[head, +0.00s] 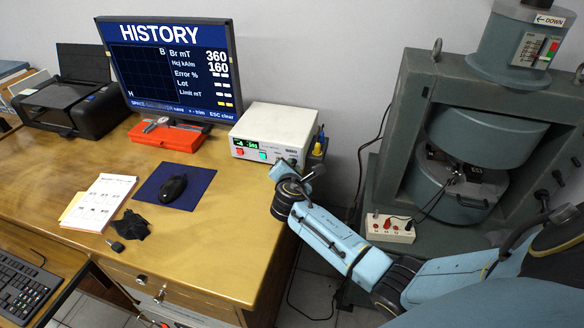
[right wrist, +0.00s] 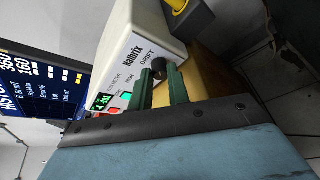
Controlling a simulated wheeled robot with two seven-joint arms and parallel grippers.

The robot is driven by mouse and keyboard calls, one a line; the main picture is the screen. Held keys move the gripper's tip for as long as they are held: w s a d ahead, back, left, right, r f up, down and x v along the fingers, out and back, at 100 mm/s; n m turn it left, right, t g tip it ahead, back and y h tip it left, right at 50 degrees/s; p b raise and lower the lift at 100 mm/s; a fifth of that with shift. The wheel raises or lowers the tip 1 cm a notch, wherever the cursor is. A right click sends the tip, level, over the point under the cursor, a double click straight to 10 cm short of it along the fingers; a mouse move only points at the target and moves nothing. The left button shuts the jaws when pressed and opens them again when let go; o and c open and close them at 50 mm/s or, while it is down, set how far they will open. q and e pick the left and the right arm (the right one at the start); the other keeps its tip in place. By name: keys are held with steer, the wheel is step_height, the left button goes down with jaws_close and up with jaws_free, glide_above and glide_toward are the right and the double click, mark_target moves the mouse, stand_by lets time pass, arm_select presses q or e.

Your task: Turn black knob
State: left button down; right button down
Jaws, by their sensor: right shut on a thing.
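The white fluxmeter box (head: 276,126) stands at the right end of the wooden desk, with a green display and red and green buttons on its front. The black knob (right wrist: 158,66) sits on that front beside the word DRIFT, as the right wrist view shows. My right gripper (right wrist: 160,76) has its two green fingers on either side of the knob and is shut on it. In the head view my right gripper (head: 290,168) is at the box's lower right front corner and hides most of the knob. My left gripper is out of view.
A yellow-handled probe (head: 320,143) is at the box's right side. A monitor (head: 172,62), an orange case (head: 166,136) and a mouse on a blue pad (head: 174,188) are to the left. The desk (head: 215,240) is clear in front of the box. The large magnet frame (head: 395,130) stands right.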

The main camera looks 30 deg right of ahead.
stand_by(0.3)
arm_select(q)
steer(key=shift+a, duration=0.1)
arm_select(e)
steer(key=c, duration=1.3)
jaws_free()
steer(key=shift+c, duration=0.2)
